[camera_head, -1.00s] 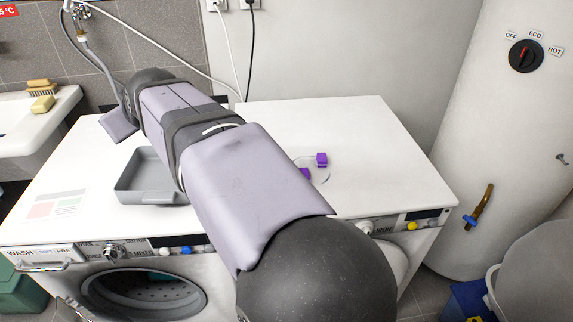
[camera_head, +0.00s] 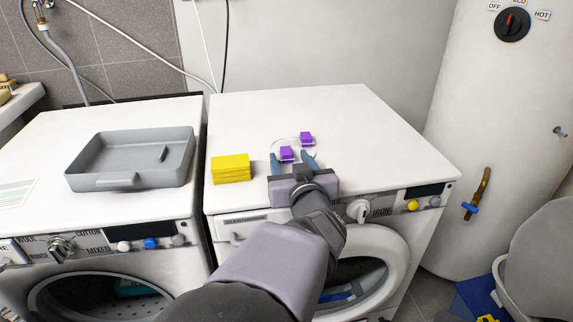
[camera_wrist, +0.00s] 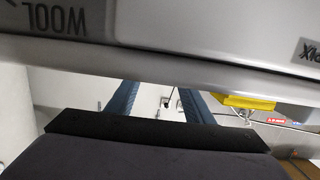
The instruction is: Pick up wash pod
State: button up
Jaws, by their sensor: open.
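Two purple wash pods lie at a round clear dish (camera_head: 283,142) on the right washing machine's top. The nearer pod (camera_head: 287,154) shows between the fingertips of my gripper (camera_head: 292,160) in the head view. The farther pod (camera_head: 306,138) lies behind and to the right, beyond the right finger. My gripper is open, its blue-grey fingers pointing away over the machine's front edge. Whether they touch the nearer pod I cannot tell. In the wrist view both fingers of my gripper (camera_wrist: 160,98) show apart, and no pod can be made out there.
A yellow block (camera_head: 231,168) lies just left of my gripper; it also shows in the wrist view (camera_wrist: 245,102). A grey tray (camera_head: 100,184) stands on the left machine. The right machine's back area is clear. A white boiler is at right.

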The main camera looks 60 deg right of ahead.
aim_at(288, 157)
jog(key=shift+p, duration=0.3)
jog(key=shift+w+d+p, duration=0.3)
jog(key=shift+w+p, duration=0.1)
jog(key=shift+p, duration=0.7)
jog(key=d+p, duration=0.1)
jog(key=p, duration=0.2)
jog(key=shift+w+f, duration=0.15)
jog(key=shift+w, duration=0.25)
jog(key=shift+w+d+f+b, duration=0.25)
jog(key=shift+w+d+b, duration=0.15)
jog(key=shift+d+b, duration=0.05)
jog(key=shift+w+d, duration=0.45)
jog(key=c, duration=1.1)
